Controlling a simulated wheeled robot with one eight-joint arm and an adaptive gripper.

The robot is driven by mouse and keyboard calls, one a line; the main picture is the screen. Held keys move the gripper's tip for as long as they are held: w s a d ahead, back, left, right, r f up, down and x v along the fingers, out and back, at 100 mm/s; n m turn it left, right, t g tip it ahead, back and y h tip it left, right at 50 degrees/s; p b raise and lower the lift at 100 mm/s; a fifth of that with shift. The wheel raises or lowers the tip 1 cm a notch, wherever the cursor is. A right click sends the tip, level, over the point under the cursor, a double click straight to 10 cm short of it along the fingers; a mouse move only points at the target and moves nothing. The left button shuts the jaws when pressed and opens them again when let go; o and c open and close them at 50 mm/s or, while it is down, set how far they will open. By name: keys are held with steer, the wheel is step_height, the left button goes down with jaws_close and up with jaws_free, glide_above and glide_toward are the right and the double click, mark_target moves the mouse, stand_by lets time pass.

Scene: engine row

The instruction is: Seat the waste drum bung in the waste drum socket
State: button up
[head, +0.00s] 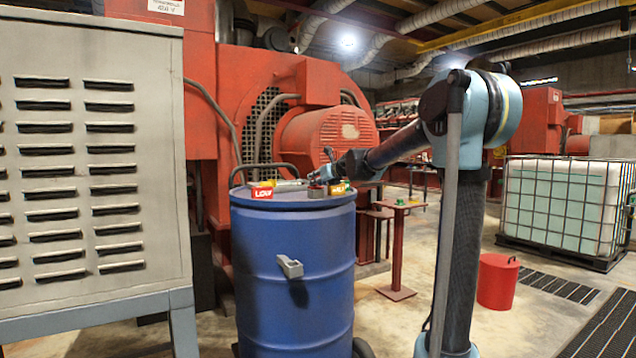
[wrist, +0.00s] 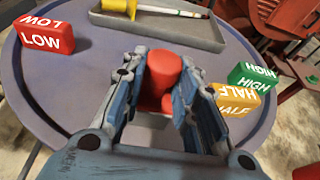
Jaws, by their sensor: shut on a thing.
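The red bung (wrist: 163,75) is between the two blue fingers of my gripper (wrist: 160,85) in the wrist view, and the gripper is shut on it. In the head view my gripper (head: 328,172) is low over the top of the blue waste drum (head: 292,270).
On the drum lid are a red LOW block (wrist: 45,35), a green HIGH block (wrist: 252,78), a yellow HALF block (wrist: 232,100) and a grey tray (wrist: 200,32). A grey louvred cabinet (head: 90,150) stands left of the drum. A red bucket (head: 497,282) stands on the floor at right.

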steer(key=o, duration=1.1)
steer(key=shift+o, duration=0.2)
steer(key=v, duration=1.2)
